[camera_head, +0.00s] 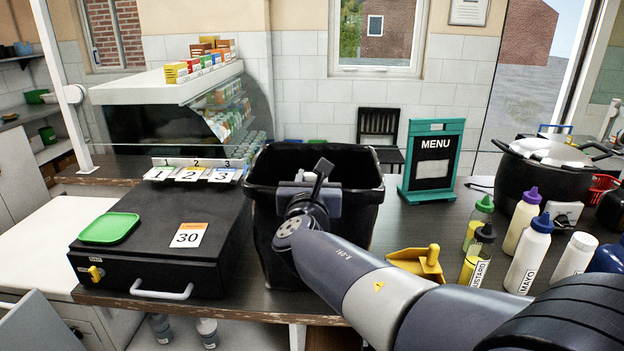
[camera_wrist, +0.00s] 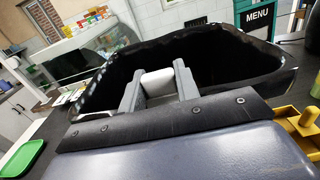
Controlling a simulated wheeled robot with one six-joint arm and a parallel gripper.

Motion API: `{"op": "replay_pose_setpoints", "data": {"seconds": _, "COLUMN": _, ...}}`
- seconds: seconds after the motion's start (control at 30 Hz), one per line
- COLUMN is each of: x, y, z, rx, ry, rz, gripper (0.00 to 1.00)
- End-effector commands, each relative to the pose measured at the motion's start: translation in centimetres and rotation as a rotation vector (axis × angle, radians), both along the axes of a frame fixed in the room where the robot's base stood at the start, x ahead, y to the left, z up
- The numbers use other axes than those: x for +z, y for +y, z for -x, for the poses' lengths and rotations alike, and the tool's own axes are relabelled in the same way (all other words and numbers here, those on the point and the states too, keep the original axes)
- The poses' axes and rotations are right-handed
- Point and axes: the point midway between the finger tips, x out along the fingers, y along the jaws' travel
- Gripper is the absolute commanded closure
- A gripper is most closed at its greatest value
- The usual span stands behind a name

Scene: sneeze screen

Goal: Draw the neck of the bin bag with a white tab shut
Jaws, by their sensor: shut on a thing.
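The black bin bag (camera_head: 262,190) stands upright on the counter in the head view, its wide neck open at the top. In the wrist view the bag (camera_wrist: 240,58) shows a wavy rim around a dark, empty-looking inside. My gripper (camera_head: 316,186) is at the near side of the neck, its grey fingers at the rim. In the wrist view my gripper (camera_wrist: 157,78) is shut on the white tab (camera_wrist: 157,86), which sits between the two fingers at the near rim. In the head view my gripper and arm mostly hide the tab.
A black cash box (camera_head: 165,250) with a green tray (camera_head: 109,228) stands left of the bag. A yellow holder (camera_head: 418,262), several sauce bottles (camera_head: 527,250) and a black pot (camera_head: 545,175) stand right. A menu board (camera_head: 432,160) stands behind right.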

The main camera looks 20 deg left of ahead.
Motion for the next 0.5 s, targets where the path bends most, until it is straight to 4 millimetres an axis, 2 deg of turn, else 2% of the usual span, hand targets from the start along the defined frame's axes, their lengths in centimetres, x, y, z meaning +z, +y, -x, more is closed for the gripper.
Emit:
{"op": "replay_pose_setpoints", "data": {"seconds": 0.27, "x": 0.2, "y": 0.0, "z": 0.0, "rx": 0.000, "ry": 0.000, "rz": 0.000, "gripper": 1.00}}
{"op": "replay_pose_setpoints", "data": {"seconds": 0.5, "x": 3.9, "y": 0.0, "z": 0.0, "rx": -0.001, "ry": -0.003, "rz": -0.002, "gripper": 1.00}}
